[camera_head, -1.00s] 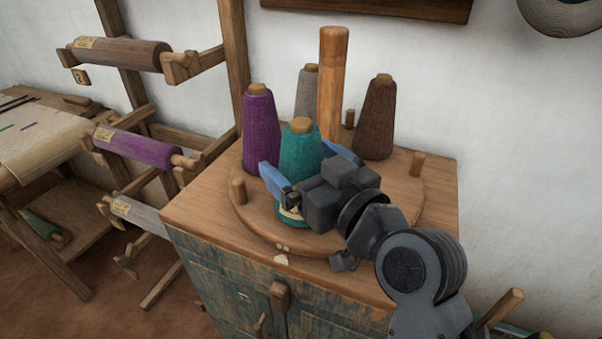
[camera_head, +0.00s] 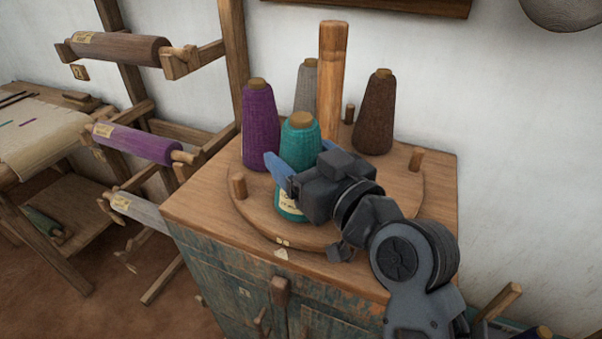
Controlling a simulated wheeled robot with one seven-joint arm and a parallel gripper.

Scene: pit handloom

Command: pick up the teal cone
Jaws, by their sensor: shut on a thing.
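The teal cone (camera_head: 299,147) of yarn stands upright at the front of the round wooden turntable (camera_head: 262,222) on the cabinet. It has a tan tip and a pale label low on its front. My gripper (camera_head: 285,172) reaches in from the right, with its blue fingers at the cone's middle. It is shut on the teal cone. The gripper body hides the cone's lower right side. I cannot tell whether the cone's base is touching the turntable.
A purple cone (camera_head: 260,127) stands close at left, a grey cone (camera_head: 306,88) behind, a brown cone (camera_head: 375,113) at right. A thick central post (camera_head: 331,80) and short pegs (camera_head: 238,185) rise from the turntable. A rack with purple roller (camera_head: 140,145) stands left.

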